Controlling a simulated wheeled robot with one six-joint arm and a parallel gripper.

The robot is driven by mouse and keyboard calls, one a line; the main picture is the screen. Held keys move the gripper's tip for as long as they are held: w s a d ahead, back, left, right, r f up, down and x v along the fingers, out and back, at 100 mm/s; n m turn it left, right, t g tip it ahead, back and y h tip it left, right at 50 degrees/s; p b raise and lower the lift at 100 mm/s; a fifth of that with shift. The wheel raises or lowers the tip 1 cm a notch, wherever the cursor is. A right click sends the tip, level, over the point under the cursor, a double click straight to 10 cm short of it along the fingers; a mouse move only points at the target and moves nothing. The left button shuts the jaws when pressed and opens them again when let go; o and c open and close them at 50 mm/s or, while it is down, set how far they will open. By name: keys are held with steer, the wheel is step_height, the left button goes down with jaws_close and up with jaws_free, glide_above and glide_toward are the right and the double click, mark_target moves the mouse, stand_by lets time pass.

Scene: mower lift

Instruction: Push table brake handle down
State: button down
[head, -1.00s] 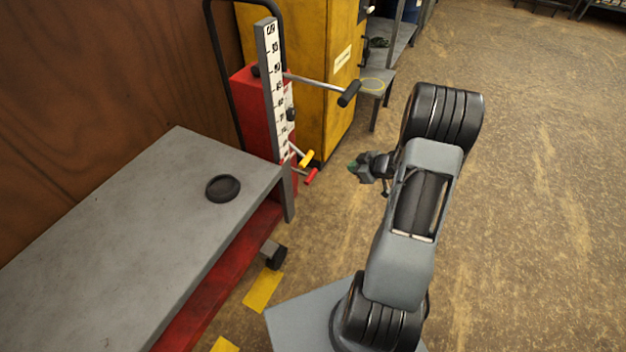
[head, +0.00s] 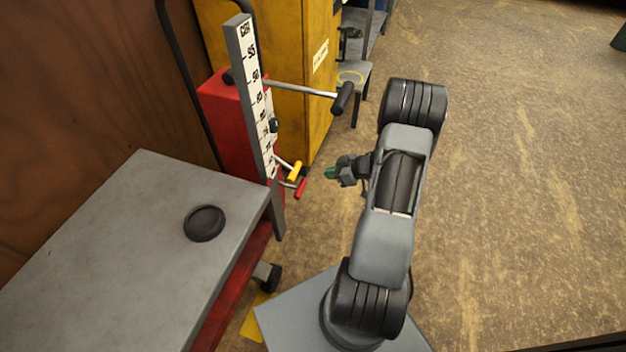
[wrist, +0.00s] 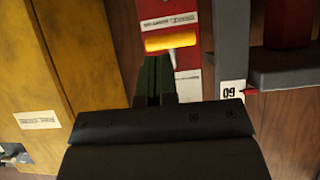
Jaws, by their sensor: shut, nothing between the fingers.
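Two small levers stick out low on the red lift unit (head: 225,120): one with a yellow grip (head: 295,171) and, just below it, one with a red grip (head: 301,188). I cannot tell from the labels which is the brake handle. My gripper (head: 329,173) is shut and empty, a short way right of both grips in the head view, apart from them. In the wrist view, the yellow grip (wrist: 172,42) lies just beyond my green fingertips (wrist: 156,62), in front of a red panel. The red grip is not clear there.
A longer crank with a black grip (head: 343,97) sticks out above the levers. The scale post (head: 254,95) stands beside the grey table (head: 130,240), which holds a black round dish (head: 204,223). A yellow cabinet (head: 290,70) is behind. Floor on the right is open.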

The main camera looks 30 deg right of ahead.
steer(key=s+d+f+b+x, duration=0.1)
steer(key=b+x, duration=0.5)
steer(key=x, duration=0.6)
steer(key=shift+f, duration=0.85)
steer(key=shift+f, duration=0.1)
